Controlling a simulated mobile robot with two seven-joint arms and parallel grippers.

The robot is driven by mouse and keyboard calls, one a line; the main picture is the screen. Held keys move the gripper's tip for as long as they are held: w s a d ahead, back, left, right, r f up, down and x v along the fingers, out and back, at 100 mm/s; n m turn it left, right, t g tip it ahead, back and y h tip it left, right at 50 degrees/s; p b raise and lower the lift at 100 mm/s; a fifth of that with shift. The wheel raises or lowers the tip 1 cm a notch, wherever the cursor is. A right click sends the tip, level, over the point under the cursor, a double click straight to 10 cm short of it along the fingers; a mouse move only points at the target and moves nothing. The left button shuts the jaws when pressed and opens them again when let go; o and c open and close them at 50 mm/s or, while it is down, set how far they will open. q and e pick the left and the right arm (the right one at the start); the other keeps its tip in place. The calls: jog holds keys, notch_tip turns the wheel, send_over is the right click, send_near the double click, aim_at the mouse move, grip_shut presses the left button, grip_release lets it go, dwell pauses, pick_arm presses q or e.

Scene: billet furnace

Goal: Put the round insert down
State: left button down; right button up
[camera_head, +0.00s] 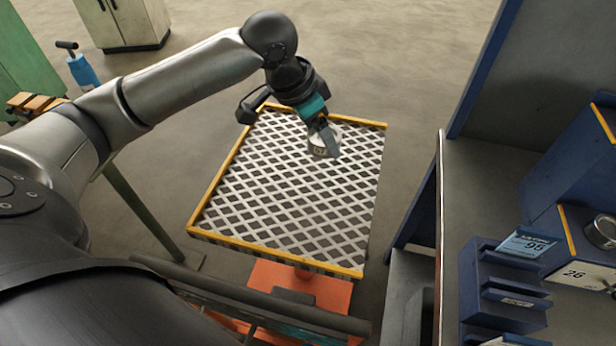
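My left gripper (326,139) reaches over the upper part of a lattice-topped table (290,190) with a yellow rim. Its fingers point down and appear closed on the round insert (318,149), a small pale metallic round piece with a mark on its side. The fingers hide part of the insert. I cannot tell whether its underside touches the lattice. My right gripper is not in view.
The lattice around the insert is empty. At the right stands a blue workstation (480,130) with a blue rack (500,295), labelled cards and a round metal piece (602,231). A blue bottle-like tool (82,70) and cabinet (125,22) are at the upper left.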

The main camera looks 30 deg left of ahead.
aim_at(323, 204)
pick_arm(q)
notch_tip(323, 204, down, 19)
jog(key=b, duration=0.3)
jog(key=shift+w, duration=0.1)
jog(key=shift+f, duration=0.15)
grip_release()
jog(key=shift+f, duration=0.1)
jog(key=p+v, duration=0.2)
jog(key=v, duration=1)
jog(key=shift+a, duration=0.1)
